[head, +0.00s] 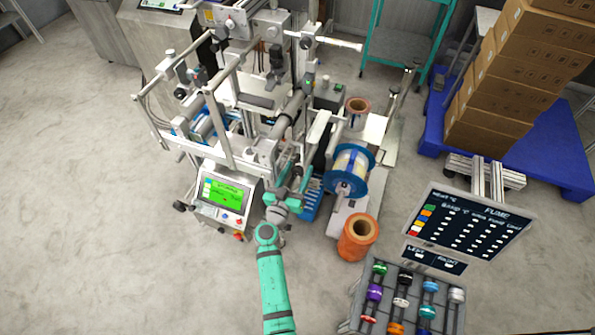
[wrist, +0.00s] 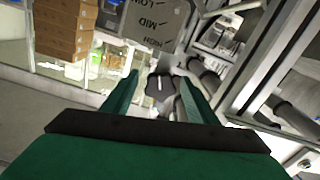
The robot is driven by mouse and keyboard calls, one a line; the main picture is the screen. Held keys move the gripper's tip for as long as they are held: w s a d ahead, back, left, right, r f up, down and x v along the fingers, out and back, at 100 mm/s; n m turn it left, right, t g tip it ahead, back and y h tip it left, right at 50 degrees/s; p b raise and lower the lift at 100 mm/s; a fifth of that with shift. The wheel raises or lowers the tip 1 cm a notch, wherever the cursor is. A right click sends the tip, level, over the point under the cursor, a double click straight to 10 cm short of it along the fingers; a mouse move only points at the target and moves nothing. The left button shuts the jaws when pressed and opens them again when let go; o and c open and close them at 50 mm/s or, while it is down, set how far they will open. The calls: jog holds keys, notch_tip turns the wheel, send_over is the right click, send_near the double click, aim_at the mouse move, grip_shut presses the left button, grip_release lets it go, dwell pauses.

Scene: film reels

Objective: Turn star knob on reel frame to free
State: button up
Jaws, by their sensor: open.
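In the wrist view a dark star knob (wrist: 159,86) with a pale line on its face shows between the tips of my gripper (wrist: 159,79). The two green fingers are apart, one on each side of the knob; I cannot tell whether either touches it. Beyond the knob is a grey plate (wrist: 158,22) marked with words such as LOW and MID. In the head view my gripper (head: 297,178) reaches into the front of the metal reel frame (head: 222,130). The knob cannot be made out there.
A green-screen control box (head: 226,192) stands left of my gripper. A blue reel (head: 347,172) and an orange roll (head: 357,238) are to the right. A rack of coloured spools (head: 402,296) stands front right. Floor at the left is clear.

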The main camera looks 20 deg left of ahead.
jog(key=s, duration=1)
jog(key=shift+s+a, duration=0.25)
jog(key=shift+s, duration=0.05)
jog(key=shift+s, duration=0.1)
jog(key=shift+f, duration=0.1)
jog(key=m, duration=0.4)
jog(key=shift+w, duration=0.2)
jog(key=w, duration=1)
jog(key=shift+w+d, duration=0.25)
